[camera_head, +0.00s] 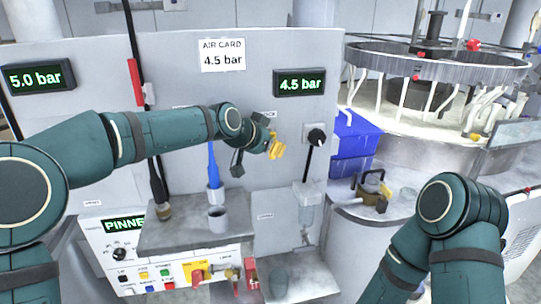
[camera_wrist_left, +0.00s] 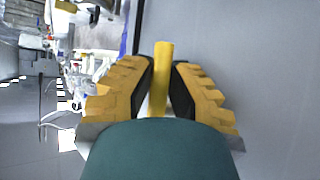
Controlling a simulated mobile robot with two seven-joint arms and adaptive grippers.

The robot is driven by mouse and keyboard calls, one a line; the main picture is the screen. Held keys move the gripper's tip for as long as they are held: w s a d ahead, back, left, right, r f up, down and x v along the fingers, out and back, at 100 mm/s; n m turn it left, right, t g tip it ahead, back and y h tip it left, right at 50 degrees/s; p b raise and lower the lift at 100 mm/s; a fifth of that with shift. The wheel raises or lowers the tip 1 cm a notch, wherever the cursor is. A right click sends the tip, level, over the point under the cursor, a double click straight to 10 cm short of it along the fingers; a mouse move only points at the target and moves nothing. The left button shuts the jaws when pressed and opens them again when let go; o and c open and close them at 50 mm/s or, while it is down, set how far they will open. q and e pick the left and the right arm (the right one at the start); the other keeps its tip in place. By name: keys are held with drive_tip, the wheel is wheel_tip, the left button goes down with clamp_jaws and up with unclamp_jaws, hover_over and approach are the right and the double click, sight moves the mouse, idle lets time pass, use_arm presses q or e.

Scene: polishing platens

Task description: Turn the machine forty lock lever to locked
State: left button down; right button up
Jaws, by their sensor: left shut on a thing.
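The yellow lock lever (camera_head: 277,150) is on the grey wall panel, just below a small label that my arm partly hides. My left gripper (camera_head: 266,146) reaches it from the left and is shut on it. In the left wrist view the lever (camera_wrist_left: 162,72) is a yellow bar between the two yellow, ridged fingers of my left gripper (camera_wrist_left: 162,90). The lever's mount and its exact angle on the panel are hidden. My right arm shows at the right of the head view, but its gripper is out of the picture.
A blue bin (camera_head: 355,138) stands at the right.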

use_arm(q)
drive_tip(key=shift+d, duration=0.1)
idle(0.5)
drive_tip(key=c, duration=0.9)
unclamp_jaws()
